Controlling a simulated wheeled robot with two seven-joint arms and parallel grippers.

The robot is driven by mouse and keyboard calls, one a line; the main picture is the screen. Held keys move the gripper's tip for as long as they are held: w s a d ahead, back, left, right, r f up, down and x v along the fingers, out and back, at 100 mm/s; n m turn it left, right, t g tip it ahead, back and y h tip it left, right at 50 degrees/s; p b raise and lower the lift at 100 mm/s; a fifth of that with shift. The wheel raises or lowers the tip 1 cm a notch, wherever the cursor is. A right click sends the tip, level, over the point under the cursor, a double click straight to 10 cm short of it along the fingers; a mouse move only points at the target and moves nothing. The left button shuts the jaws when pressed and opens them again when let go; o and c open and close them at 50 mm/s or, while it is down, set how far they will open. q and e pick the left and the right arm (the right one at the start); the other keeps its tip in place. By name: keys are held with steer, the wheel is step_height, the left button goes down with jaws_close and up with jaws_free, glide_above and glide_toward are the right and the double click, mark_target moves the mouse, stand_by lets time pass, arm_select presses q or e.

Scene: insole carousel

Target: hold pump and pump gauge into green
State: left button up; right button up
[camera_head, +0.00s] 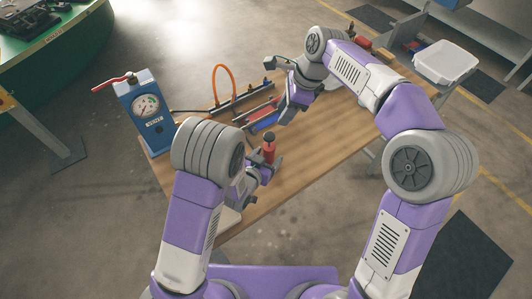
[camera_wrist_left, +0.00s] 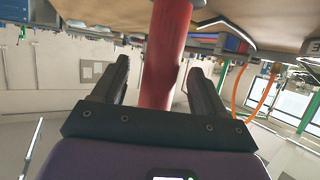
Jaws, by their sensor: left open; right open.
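A blue gauge box (camera_head: 152,122) marked "VENT" stands at the table's left end with a red lever (camera_head: 113,82) on top. Its round dial (camera_head: 146,105) has a green part on the right; the needle is too small to read. The red pump handle (camera_head: 269,149) stands upright near the table's front. My left gripper (camera_head: 266,172) is open around it. In the left wrist view the red cylinder (camera_wrist_left: 167,50) lies between the open fingers (camera_wrist_left: 157,85), with gaps on both sides. My right gripper (camera_head: 287,113) is open over the table's middle, beside the blue and red parts.
An orange hose (camera_head: 222,68) loops up behind a dark rail (camera_head: 240,102). A blue part (camera_head: 263,122) lies on the wooden table (camera_head: 315,156). A white bin (camera_head: 444,62) stands at the back right. The table right of the pump is clear.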

arm_select(q)
steer(key=shift+x, duration=1.7)
steer(key=c, duration=1.2)
arm_select(e)
jaws_close()
stand_by(0.5)
